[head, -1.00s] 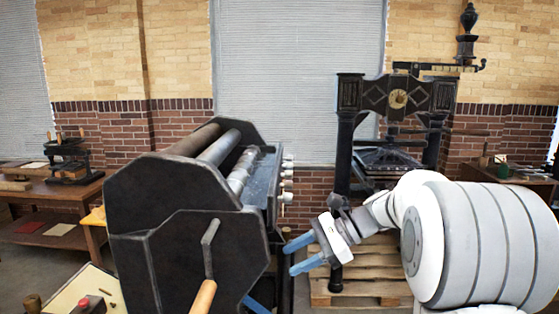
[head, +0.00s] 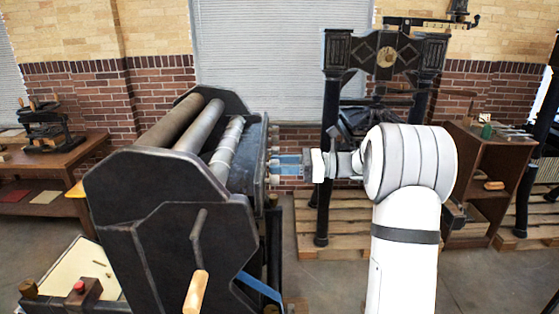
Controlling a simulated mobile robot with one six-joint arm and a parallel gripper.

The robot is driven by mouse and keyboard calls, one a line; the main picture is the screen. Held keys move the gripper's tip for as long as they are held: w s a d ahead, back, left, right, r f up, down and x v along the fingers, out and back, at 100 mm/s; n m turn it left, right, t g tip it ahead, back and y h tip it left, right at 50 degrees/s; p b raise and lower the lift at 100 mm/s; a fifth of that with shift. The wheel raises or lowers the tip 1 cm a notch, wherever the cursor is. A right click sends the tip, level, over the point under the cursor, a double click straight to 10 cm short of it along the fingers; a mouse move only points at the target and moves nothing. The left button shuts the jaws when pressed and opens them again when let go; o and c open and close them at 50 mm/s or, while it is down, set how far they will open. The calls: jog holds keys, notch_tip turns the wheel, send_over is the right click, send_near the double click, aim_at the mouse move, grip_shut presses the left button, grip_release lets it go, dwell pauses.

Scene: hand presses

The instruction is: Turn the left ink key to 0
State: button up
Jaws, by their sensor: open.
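The ink keys are a row of small pale knobs (head: 273,180) on the right side of the ink trough (head: 252,152) of the black roller press (head: 165,200). My gripper (head: 284,163) is open, with its blue fingers pointing left at the middle of this row. The fingertips are right at the knobs and hide part of the row. I cannot tell whether they straddle a key or touch one. Which knob is the left ink key, and its setting, are too small to read.
A black hand press (head: 385,60) stands behind my arm on a wooden pallet (head: 345,215). The roller press has a crank with a wooden handle (head: 196,291) at its front. A wooden table (head: 75,155) stands at the left and a wooden cabinet (head: 490,170) at the right.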

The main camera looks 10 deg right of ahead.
jog(key=shift+a, duration=0.3)
